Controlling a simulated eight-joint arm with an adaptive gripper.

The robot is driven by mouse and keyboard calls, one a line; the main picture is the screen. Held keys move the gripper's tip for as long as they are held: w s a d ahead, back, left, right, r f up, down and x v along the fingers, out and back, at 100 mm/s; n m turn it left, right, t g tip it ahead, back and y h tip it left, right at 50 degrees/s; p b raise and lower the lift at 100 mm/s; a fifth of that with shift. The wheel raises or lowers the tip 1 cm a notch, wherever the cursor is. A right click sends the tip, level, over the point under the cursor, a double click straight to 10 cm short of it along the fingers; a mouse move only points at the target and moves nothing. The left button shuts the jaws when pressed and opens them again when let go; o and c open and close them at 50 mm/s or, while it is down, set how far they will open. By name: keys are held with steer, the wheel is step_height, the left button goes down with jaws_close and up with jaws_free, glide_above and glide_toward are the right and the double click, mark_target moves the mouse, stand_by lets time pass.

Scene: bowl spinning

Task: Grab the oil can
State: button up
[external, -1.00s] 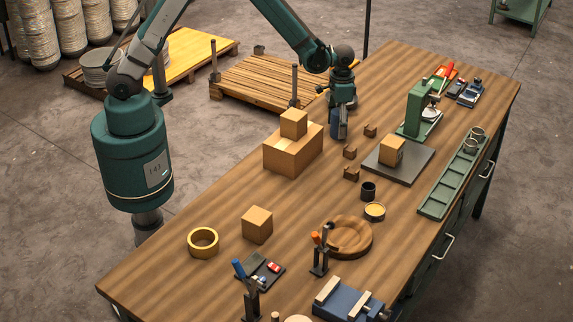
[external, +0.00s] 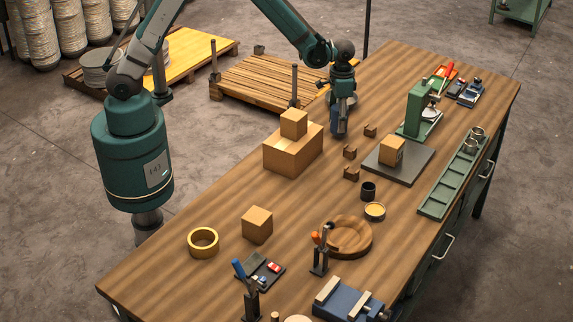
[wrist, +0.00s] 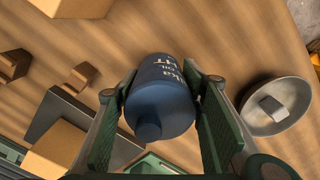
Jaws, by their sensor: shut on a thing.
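The oil can (wrist: 160,92) is a dark blue cylinder with pale lettering and a narrower round end. In the wrist view it sits between the two green finger pads of my gripper (wrist: 155,125), which is shut on it. In the external view my gripper (external: 341,100) points down over the far part of the table, left of the green press. The blue can (external: 337,127) shows just below the fingers, partly covered by them. I cannot tell whether its base touches the table.
Small brown blocks (external: 370,131), stacked cardboard boxes (external: 290,152), a dark plate (external: 408,171) with a box and a green press (external: 414,112) stand nearby.

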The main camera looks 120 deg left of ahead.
steer(key=shift+r, duration=4)
